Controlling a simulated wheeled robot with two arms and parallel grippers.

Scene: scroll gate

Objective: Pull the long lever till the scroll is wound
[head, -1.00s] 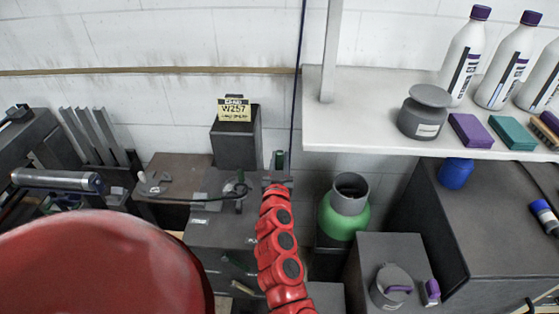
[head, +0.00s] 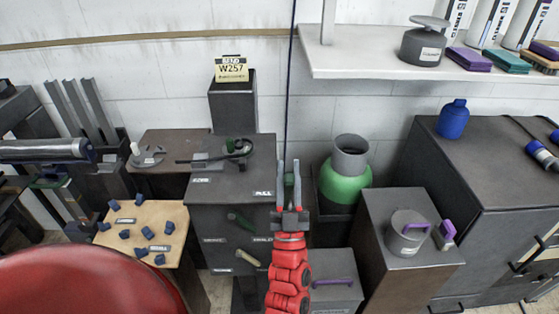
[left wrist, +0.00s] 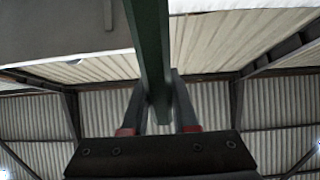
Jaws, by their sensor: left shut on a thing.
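My left gripper (head: 288,185) points upward in the middle of the head view, at the right end of a dark box (head: 225,205) with a PULL label. In the left wrist view, a long dark green bar, which looks like the lever (left wrist: 151,45), runs down between the fingers of my left gripper (left wrist: 160,100). The gripper is shut on it. In the head view the held part of the bar is hard to make out at the fingertips. My right gripper is not in view. I cannot pick out the scroll.
A yellow sign (head: 231,69) stands behind the box. A green canister (head: 345,183) is close on the right, with a shelf (head: 400,66) above. A small table (head: 172,218) with several blue pieces stands at left. A cabinet (head: 490,190) fills the right.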

